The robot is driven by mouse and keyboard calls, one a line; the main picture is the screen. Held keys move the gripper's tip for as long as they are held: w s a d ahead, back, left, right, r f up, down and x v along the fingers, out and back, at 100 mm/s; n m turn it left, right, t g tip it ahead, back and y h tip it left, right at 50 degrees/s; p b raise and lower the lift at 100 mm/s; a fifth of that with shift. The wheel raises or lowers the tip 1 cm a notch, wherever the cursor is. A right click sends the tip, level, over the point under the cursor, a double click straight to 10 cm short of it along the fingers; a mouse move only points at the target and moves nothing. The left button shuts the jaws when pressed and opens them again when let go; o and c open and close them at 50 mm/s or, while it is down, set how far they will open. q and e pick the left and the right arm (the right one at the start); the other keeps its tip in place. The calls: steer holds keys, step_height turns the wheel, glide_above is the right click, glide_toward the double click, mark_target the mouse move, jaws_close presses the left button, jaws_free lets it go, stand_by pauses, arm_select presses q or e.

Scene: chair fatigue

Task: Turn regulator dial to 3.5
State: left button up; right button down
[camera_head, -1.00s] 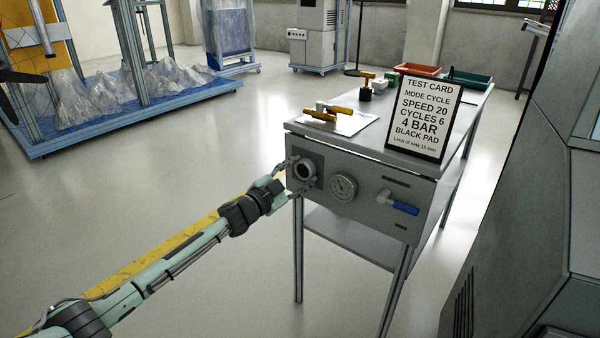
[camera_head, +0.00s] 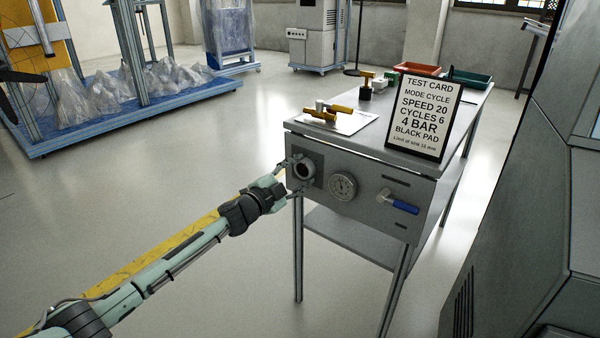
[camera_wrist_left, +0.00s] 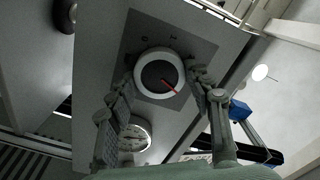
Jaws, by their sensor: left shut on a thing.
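The regulator dial (camera_head: 304,169) is a round knob with a pale rim and dark face on a grey square plate, at the left end of the table's front panel. A pressure gauge (camera_head: 343,186) is right of the dial. My right gripper is not in view.
A blue-handled valve (camera_head: 399,203) sticks out of the panel at right. A test card (camera_head: 424,112) reading 4 BAR stands on the table (camera_head: 345,150). Brass-coloured pieces (camera_head: 330,113) and red and green trays (camera_head: 416,69) are on the tabletop.

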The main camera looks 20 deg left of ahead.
arm_select(q)
steer(key=o, duration=1.1)
steer(key=shift+s+a+f, duration=0.1)
steer(key=shift+s+a, duration=0.1)
steer(key=shift+s, duration=0.3)
steer(key=v, duration=1.1)
